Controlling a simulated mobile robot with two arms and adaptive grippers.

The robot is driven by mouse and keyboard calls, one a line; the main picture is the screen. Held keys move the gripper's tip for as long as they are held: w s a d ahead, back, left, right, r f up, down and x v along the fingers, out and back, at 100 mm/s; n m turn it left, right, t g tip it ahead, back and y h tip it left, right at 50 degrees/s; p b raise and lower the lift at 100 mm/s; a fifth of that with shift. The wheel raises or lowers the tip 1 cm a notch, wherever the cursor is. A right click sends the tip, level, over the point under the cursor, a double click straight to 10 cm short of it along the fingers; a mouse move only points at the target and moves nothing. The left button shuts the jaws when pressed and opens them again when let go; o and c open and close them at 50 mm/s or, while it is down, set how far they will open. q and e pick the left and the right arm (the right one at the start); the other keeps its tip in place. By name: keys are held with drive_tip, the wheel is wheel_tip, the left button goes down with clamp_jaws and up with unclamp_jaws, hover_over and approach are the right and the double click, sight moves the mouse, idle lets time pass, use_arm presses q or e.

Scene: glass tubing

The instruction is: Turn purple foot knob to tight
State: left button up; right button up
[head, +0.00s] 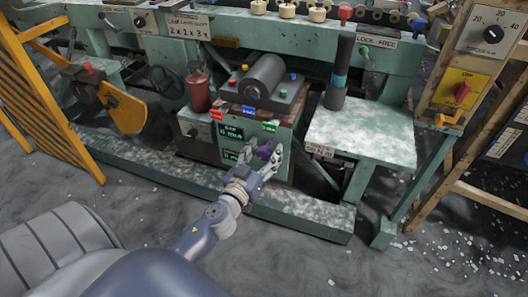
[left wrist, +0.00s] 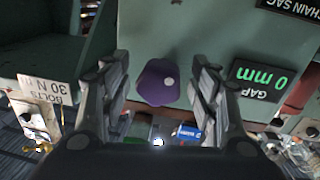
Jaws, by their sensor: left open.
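The purple foot knob (left wrist: 158,83) sits on the green front panel of the machine box, with a pale dot on its face. In the left wrist view it lies between the two spread fingers of my left gripper (left wrist: 161,95), with a gap on each side. In the head view the purple knob (head: 264,151) shows at the fingertips of my left gripper (head: 262,160), partly covered by them. My left gripper is open. My right gripper is not in view.
A green "0 mm" gap display (left wrist: 262,80) is beside the knob. A "BOLTS 30 N" label (left wrist: 45,88) is on the other side. In the head view, a speckled side table (head: 365,130) stands right of the box, and a long low beam (head: 190,180) runs in front.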

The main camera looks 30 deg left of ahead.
use_arm(q)
drive_tip(key=c, duration=1.1)
